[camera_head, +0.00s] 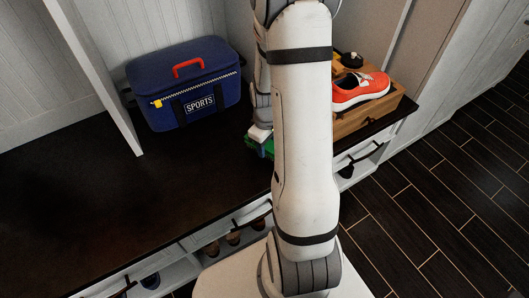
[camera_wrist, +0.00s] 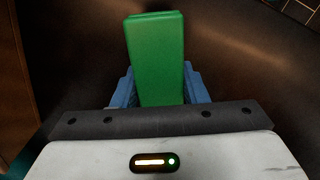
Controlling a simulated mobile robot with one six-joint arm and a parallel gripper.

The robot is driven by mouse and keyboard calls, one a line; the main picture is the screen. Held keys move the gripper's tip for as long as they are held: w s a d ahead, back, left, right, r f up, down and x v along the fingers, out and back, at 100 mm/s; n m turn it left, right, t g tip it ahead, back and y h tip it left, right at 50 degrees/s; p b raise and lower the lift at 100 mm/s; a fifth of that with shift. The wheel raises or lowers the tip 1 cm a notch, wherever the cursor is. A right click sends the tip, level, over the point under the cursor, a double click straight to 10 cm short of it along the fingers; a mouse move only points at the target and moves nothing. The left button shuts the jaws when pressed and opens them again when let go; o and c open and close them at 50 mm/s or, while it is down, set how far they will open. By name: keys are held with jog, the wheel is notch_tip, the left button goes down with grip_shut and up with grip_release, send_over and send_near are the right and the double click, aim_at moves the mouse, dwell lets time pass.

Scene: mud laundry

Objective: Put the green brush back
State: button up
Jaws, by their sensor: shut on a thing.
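The green brush (camera_wrist: 155,58) shows in the wrist view as a long green block between the two blue fingers of my gripper (camera_wrist: 159,88). My gripper is shut on it. In the head view, a small part of the green brush (camera_head: 267,148) shows at the left edge of my arm, over the dark bench top. My arm hides most of my gripper and the brush there. I cannot tell whether the brush touches the bench.
A wooden box (camera_head: 352,127) with an orange shoe (camera_head: 360,90) on it stands right of my arm, partly hidden. A blue sports bag (camera_head: 186,84) stands at the back left. The dark bench top (camera_head: 120,205) is clear at left. Cubbies and drawers lie below its front edge.

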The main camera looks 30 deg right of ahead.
jog(key=shift+f, duration=1.25)
jog(key=shift+b, duration=0.3)
jog(key=shift+f, duration=0.2)
jog(key=o, duration=1.2)
